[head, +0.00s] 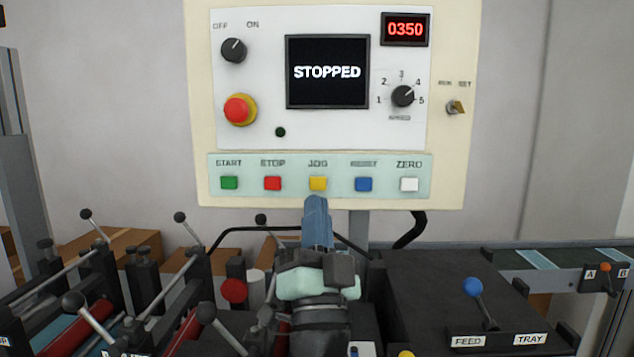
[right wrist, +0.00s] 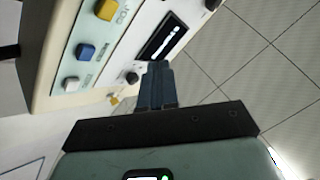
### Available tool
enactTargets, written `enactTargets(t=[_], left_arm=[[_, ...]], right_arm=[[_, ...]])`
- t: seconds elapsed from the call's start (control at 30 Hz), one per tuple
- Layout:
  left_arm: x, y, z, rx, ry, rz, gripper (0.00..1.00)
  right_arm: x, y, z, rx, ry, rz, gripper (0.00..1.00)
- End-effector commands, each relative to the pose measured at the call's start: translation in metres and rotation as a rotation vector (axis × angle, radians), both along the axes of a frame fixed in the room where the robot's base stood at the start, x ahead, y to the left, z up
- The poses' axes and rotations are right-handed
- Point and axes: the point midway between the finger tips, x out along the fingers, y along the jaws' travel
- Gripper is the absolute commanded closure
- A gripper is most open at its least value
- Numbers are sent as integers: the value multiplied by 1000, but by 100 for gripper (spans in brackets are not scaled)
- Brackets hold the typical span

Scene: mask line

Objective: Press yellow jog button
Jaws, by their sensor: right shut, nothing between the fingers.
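The yellow JOG button (head: 318,183) is in the middle of the button row on the control panel, between the red STOP button (head: 272,183) and the blue button (head: 364,184). It also shows at the top of the right wrist view (right wrist: 105,9). My right gripper (head: 316,203) is shut and empty, its fingertips just below the yellow button in the head view. In the right wrist view the shut fingers (right wrist: 157,68) appear apart from the button; the exact gap cannot be told. The screen (head: 327,72) reads STOPPED. My left gripper is not in view.
The green START button (head: 229,183) and white ZERO button (head: 409,184) share the row. A red emergency knob (head: 238,109) sits above it. Below are levers with ball ends, and a blue-knobbed FEED/TRAY lever (head: 474,287) at right. A black cable (head: 411,230) hangs under the panel.

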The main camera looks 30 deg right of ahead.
Motion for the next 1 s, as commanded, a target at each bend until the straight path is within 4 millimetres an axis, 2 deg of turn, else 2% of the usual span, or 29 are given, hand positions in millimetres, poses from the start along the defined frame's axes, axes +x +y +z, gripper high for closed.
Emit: enactTargets(t=[0.37,0.77,1.0], left_arm=[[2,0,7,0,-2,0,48],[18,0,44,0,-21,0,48],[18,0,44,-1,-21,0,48]], right_arm=[[9,-5,1,0,2,-1,100],[55,-34,3,0,1,-2,100],[72,-44,0,0,2,1,100]])
